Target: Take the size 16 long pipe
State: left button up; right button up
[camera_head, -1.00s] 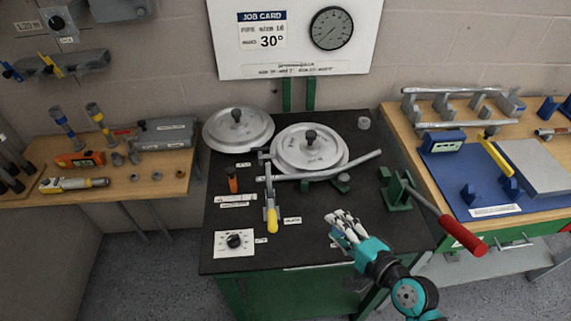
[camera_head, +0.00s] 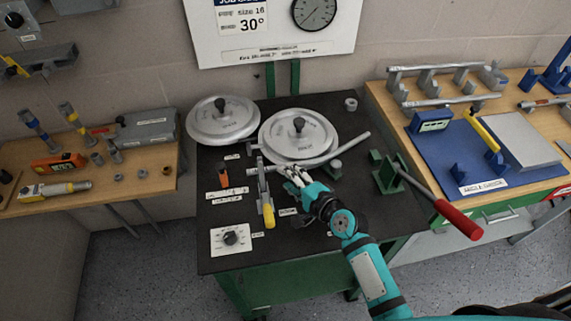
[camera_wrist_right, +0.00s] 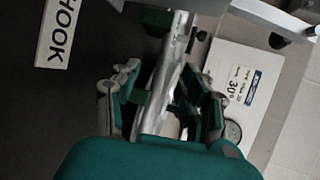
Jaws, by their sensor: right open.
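A long grey metal pipe (camera_head: 350,147) lies slanting across the front of the round bender discs on the black table. No size mark on it can be read. My right gripper (camera_head: 292,178) is open at the pipe's left part, beside the yellow-tipped lever. In the right wrist view the pipe (camera_wrist_right: 170,70) runs between the open fingers (camera_wrist_right: 161,102), with a finger on each side. I cannot tell whether either finger touches it. The palm hides the pipe's near end there. My left gripper is not in view.
Two round discs (camera_head: 298,134) stand behind the pipe. The yellow-tipped lever (camera_head: 266,200) is at its left. A green vise with a red handle (camera_head: 458,219) stands at right. More pipes lie on a rack (camera_head: 440,99) on the right bench.

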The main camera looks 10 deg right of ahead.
jog(key=shift+p+x, duration=0.45)
jog(key=shift+x, duration=2.3)
jog(key=shift+r, duration=0.25)
jog(key=shift+c, duration=0.5)
grip_shut()
